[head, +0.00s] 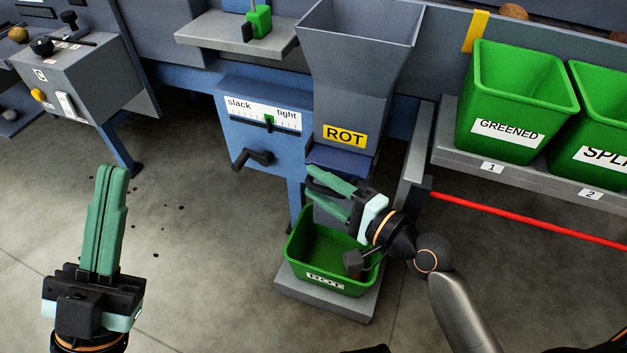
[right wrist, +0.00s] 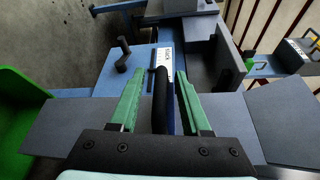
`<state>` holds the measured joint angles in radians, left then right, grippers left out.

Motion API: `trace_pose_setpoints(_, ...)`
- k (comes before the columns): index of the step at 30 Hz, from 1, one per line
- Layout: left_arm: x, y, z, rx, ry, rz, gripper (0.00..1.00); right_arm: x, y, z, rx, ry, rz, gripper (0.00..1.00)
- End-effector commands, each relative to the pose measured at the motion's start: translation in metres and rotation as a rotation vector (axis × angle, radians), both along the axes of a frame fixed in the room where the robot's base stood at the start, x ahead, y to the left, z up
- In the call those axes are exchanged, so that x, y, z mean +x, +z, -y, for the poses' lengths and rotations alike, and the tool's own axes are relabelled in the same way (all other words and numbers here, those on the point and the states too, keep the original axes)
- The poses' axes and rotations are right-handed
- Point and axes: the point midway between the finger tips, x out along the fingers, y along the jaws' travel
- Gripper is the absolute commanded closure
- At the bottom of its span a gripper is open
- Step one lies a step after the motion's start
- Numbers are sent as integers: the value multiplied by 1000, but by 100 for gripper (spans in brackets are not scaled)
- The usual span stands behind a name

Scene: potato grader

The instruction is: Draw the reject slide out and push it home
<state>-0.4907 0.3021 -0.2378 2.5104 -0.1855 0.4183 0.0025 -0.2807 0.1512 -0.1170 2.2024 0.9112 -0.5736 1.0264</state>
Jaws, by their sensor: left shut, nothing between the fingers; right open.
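The grey reject chute (head: 345,90) carries a yellow ROT label. A dark blue slide plate (head: 345,160) shows at its lower end, partly hidden by my right gripper. My right gripper (head: 309,183) is open just below that plate, above the green ROT bin. In the right wrist view a black bar-like handle (right wrist: 161,100) with a blue edge beside it lies between the open fingers of my right gripper (right wrist: 158,75). Gaps show on both sides of the bar. My left gripper (head: 113,170) is shut and empty, over the floor at the left, far from the chute.
The green ROT bin (head: 318,248) stands on a grey plinth (head: 350,305) below the chute. A blue panel (head: 245,140) with a slack/tight scale and a black crank (head: 252,159) is left of the chute. The GREENED bin (head: 515,105) stands on a shelf at right. A red bar (head: 530,221) runs below.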

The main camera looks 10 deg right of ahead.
Motion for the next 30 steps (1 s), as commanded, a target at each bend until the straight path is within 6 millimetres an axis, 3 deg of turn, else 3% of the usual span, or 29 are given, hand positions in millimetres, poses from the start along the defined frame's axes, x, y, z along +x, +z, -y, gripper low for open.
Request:
trace_pose_setpoints(5, 0, -3, 0, -4, -3, -5, 100, 11, -1, -7, 1, -1, 0, 53)
trace_pose_setpoints(14, 1, -3, 0, -4, -4, -7, 100, 13, -1, -9, 1, 0, -1, 53)
trace_pose_setpoints(27, 0, -3, 1, 0, -6, -6, 100, 12, -3, -8, -1, 1, -3, 100)
trace_pose_setpoints(30, 0, -3, 1, 0, -7, -6, 100, 12, -3, -8, -2, 1, -5, 100)
